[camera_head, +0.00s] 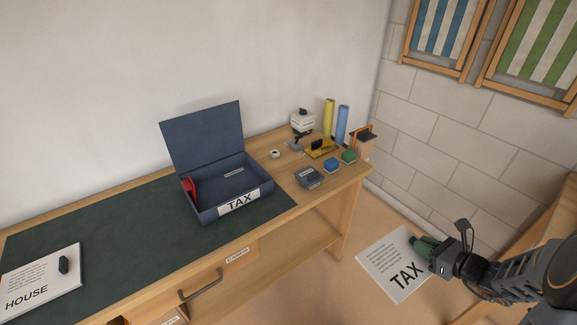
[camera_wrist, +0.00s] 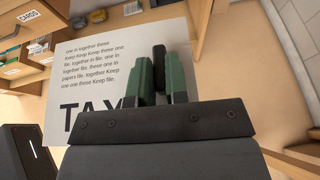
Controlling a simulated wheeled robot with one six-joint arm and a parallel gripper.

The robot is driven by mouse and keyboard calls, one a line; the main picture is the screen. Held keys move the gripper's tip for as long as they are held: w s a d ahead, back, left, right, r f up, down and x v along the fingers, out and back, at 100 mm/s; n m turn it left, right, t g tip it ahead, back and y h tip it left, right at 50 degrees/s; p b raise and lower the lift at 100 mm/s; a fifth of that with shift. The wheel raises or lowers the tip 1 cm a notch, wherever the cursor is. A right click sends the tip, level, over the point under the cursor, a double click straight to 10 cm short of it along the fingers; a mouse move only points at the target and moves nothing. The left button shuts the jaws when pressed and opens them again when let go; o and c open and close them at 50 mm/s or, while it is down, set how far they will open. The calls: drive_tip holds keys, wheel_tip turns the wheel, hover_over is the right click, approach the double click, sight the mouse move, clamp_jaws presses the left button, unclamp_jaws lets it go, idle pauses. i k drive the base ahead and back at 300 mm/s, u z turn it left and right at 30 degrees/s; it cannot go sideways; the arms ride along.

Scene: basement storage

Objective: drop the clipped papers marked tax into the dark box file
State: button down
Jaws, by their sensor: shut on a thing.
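The clipped papers marked TAX (camera_head: 385,265) hang in the air to the right of the desk, held by my gripper (camera_head: 427,247). In the wrist view the green fingers of my gripper (camera_wrist: 161,82) are shut on the black clip (camera_wrist: 159,62) at the edge of the papers (camera_wrist: 85,75). The dark blue box file (camera_head: 208,212) stands on the desk with its lid up and a TAX label on its front. Inside it show a red part at the left and a small light strip. The papers are well apart from the box, to its right.
Clipped HOUSE papers (camera_head: 40,282) lie on the dark desk mat (camera_head: 110,245) at the left. Small items, including a grey box (camera_head: 309,177), a blue block (camera_head: 332,165) and yellow (camera_head: 328,118) and blue rolls (camera_head: 342,125), stand at the desk's right end. Deck chairs (camera_head: 440,35) hang on the wall.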

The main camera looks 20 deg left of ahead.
sight(234, 186)
drive_tip(key=u, duration=2)
